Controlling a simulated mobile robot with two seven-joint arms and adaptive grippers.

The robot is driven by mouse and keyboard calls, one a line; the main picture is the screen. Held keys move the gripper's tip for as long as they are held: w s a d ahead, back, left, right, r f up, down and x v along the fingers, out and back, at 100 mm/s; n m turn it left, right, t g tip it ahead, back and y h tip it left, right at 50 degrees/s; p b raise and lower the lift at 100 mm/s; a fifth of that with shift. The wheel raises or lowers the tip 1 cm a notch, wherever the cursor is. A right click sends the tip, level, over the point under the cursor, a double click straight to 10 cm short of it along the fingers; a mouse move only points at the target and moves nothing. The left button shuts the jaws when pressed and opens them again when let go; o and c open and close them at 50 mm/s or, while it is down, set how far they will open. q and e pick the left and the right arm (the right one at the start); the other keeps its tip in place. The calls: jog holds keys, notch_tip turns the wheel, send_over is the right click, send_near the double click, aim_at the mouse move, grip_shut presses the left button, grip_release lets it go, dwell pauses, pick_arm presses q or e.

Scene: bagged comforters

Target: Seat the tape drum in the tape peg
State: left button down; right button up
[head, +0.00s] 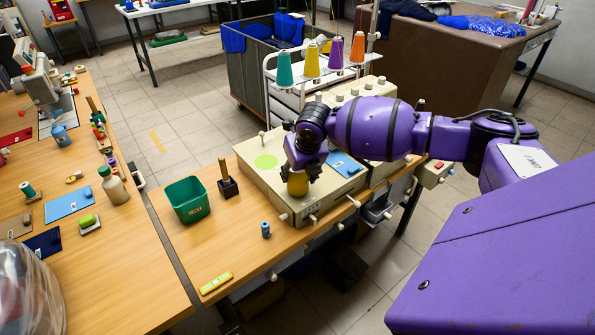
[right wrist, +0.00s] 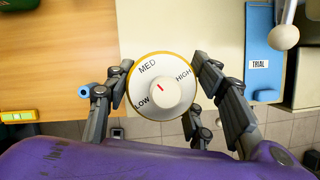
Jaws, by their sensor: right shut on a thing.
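My right gripper (head: 300,165) is over the front of the cream machine box and shut on a yellow round drum (head: 298,184), which I take for the tape drum. The drum's underside is hidden, so contact below cannot be told. I cannot pick out the tape peg with certainty. My left gripper is not in view.
The cream machine box (head: 258,184) has a green disc (head: 265,162) and a blue card (head: 344,164) on top. A dark block with a handle (head: 228,187) and a green bin (head: 188,199) stand to its left. Thread cones (head: 311,62) stand behind. The front table is mostly clear.

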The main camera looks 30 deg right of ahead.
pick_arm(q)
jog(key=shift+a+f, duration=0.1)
pick_arm(e)
jog(key=shift+f, duration=0.3)
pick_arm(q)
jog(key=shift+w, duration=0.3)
pick_arm(e)
jog(key=shift+f, duration=0.25)
jog(key=o, duration=1.2)
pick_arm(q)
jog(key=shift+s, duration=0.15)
pick_arm(e)
jog(key=shift+o, duration=0.6)
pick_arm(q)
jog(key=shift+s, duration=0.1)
pick_arm(e)
jog(key=o, duration=0.6)
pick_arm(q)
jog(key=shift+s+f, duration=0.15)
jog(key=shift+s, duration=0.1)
pick_arm(e)
jog(key=shift+o, duration=0.2)
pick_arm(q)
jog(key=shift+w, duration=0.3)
